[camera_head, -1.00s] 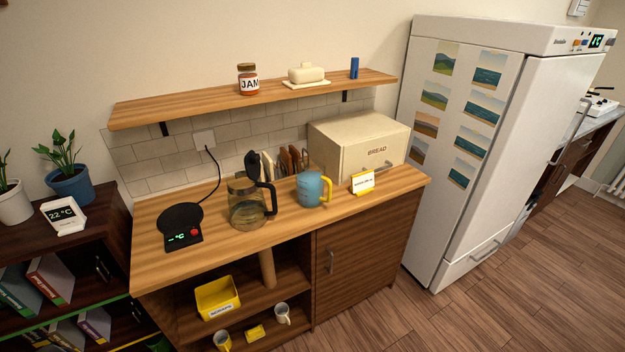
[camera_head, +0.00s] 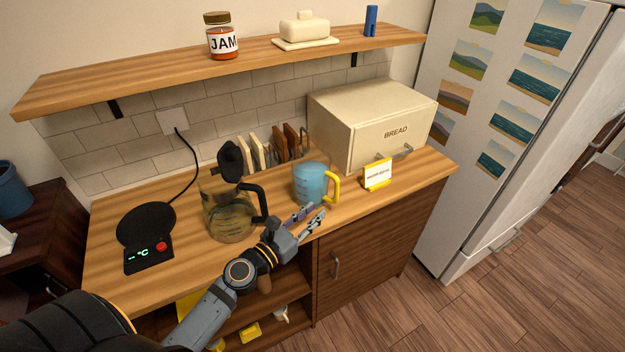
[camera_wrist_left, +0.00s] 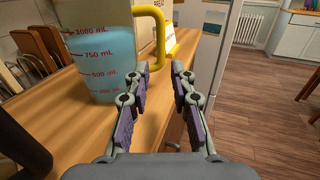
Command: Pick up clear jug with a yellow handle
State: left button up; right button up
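The clear jug (camera_head: 309,184) with blue liquid and a yellow handle (camera_head: 335,186) stands upright on the wooden counter. In the left wrist view the jug (camera_wrist_left: 103,62) shows measuring marks up to 1000 mL, and its yellow handle (camera_wrist_left: 158,40) lies beyond the fingers. My left gripper (camera_head: 306,216) is in front of the jug, near the counter's front edge. It also shows in the left wrist view (camera_wrist_left: 163,75), where its fingers are apart with nothing between them. My right gripper is not in view.
A glass kettle (camera_head: 228,212) with a black handle stands left of the jug, near my left arm. A yellow-framed card (camera_head: 377,174) and a bread box (camera_head: 365,125) are to the right and behind. A shelf (camera_head: 150,75) overhangs the back.

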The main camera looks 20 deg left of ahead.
aim_at(335, 197)
pick_arm(q)
jog(key=p+x, duration=0.1)
jog(key=x, duration=0.4)
jog(key=shift+a, duration=0.15)
jog(key=shift+w+f, duration=0.1)
jog(key=shift+w, duration=0.05)
jog(key=shift+w+d, duration=0.25)
jog(key=shift+d, duration=0.05)
jog(key=x, duration=0.2)
jog(key=p+x, duration=0.1)
jog(key=x, duration=0.1)
jog(key=shift+f, duration=0.35)
jog(key=shift+w+d, duration=0.15)
jog(key=shift+w, duration=0.15)
jog(key=shift+s, duration=0.15)
jog(key=shift+c, duration=0.7)
grip_shut()
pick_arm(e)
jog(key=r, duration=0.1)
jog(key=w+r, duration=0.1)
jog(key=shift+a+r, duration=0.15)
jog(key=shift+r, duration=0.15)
pick_arm(q)
jog(key=shift+f, duration=0.1)
